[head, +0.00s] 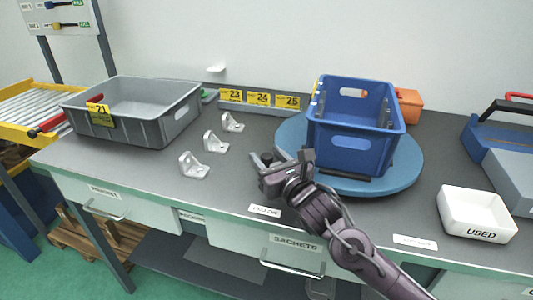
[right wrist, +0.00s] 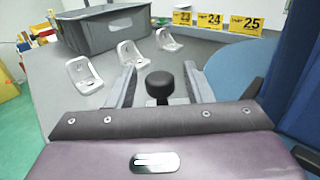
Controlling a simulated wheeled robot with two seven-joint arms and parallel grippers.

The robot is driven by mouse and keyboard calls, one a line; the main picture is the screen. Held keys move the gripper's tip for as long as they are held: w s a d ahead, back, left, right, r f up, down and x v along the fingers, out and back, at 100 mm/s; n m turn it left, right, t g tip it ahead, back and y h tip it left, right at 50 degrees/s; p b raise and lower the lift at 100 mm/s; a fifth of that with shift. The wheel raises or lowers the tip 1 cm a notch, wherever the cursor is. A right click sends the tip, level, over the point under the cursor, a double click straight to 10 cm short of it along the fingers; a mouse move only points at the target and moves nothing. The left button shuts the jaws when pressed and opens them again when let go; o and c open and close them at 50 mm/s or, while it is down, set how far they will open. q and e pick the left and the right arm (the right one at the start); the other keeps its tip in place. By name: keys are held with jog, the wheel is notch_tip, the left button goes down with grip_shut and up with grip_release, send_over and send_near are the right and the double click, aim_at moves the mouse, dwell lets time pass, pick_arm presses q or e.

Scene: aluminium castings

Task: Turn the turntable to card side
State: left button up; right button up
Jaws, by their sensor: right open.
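The turntable (head: 405,178) is a round blue disc on the grey bench. A blue crate (head: 352,140) with handle slots stands on it. A black knob (right wrist: 160,85) shows between the two fingers of my right gripper (right wrist: 160,78) in the right wrist view, with gaps on both sides. In the head view the right gripper (head: 284,163) is at the turntable's near left edge, open. What the knob is fixed to is hidden. The turntable's edge (right wrist: 232,72) shows at the right of the wrist view. My left gripper is not in view.
Three metal brackets (head: 194,166) stand on the bench left of the gripper, before a grey bin (head: 140,118) labelled 21. Yellow labels 23, 24 and 25 (head: 259,98) line the back rail. A white USED tray (head: 476,214) and a blue-grey case (head: 505,160) are at right.

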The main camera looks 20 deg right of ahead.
jog(key=shift+w+a, duration=0.15)
jog(key=shift+w, duration=0.2)
jog(key=shift+c, duration=0.5)
grip_shut()
jog(key=shift+s, duration=0.1)
